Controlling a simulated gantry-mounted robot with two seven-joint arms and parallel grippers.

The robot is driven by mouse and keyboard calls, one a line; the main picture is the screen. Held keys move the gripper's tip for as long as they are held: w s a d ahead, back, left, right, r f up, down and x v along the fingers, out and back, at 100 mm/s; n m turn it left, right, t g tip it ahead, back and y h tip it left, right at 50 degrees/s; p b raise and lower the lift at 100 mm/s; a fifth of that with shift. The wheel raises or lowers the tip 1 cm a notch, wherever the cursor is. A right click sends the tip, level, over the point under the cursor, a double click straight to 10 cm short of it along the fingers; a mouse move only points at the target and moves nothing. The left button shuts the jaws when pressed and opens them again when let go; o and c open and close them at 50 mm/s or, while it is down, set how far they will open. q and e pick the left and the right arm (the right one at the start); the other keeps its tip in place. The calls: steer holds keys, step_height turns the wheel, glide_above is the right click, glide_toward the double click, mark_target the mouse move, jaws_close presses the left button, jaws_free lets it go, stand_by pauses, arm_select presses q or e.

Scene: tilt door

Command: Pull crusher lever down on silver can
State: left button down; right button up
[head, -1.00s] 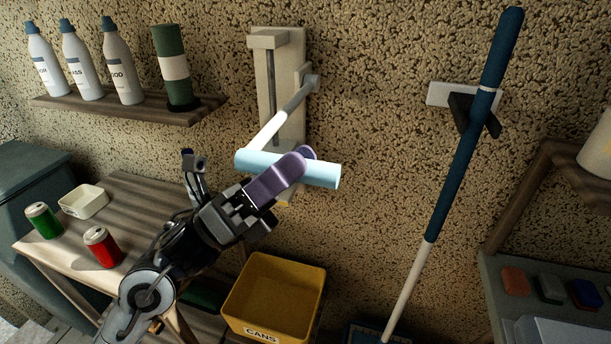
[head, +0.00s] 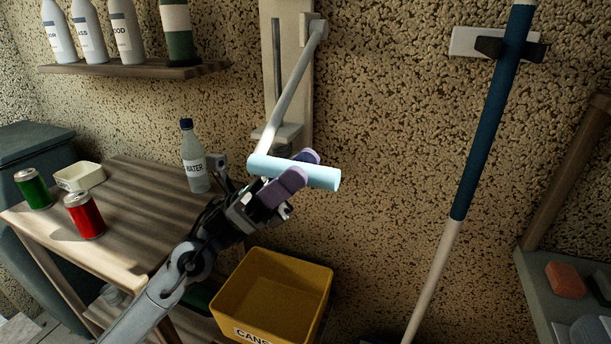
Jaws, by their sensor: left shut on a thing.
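The wall-mounted can crusher (head: 299,85) has a pale back plate with a dark slot. Its lever (head: 292,88) slants down from a pivot near the top and ends in a light blue handle (head: 322,176). My left gripper (head: 297,172) is shut around the handle near its middle, with purple finger pads on either side. No silver can shows in this view. The lower part of the crusher is partly hidden behind the handle and gripper. My right gripper is not in view.
A yellow CANS bin (head: 272,300) stands below the crusher. The wooden table (head: 150,185) at left holds a red can (head: 84,215), a green can (head: 33,188), a white tray (head: 79,177) and a water bottle (head: 194,157). A blue-handled broom (head: 487,120) hangs at right.

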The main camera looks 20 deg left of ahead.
arm_select(q)
steer(key=shift+w+f+t, duration=0.25)
steer(key=shift+f+t, duration=0.05)
steer(key=shift+f, duration=0.1)
steer(key=c, duration=1.1)
jaws_free()
steer(key=shift+w+n, duration=0.1)
steer(key=shift+n, duration=0.2)
steer(key=shift+o, duration=1.3)
steer(key=shift+a, duration=0.1)
steer(key=s+p+v, duration=0.1)
steer(key=p+v, duration=0.1)
steer(key=v, duration=0.8)
steer(key=shift+w+a+f+p, duration=0.25)
steer(key=shift+w+p, duration=0.15)
steer(key=shift+w, duration=0.15)
steer(key=shift+r, duration=0.1)
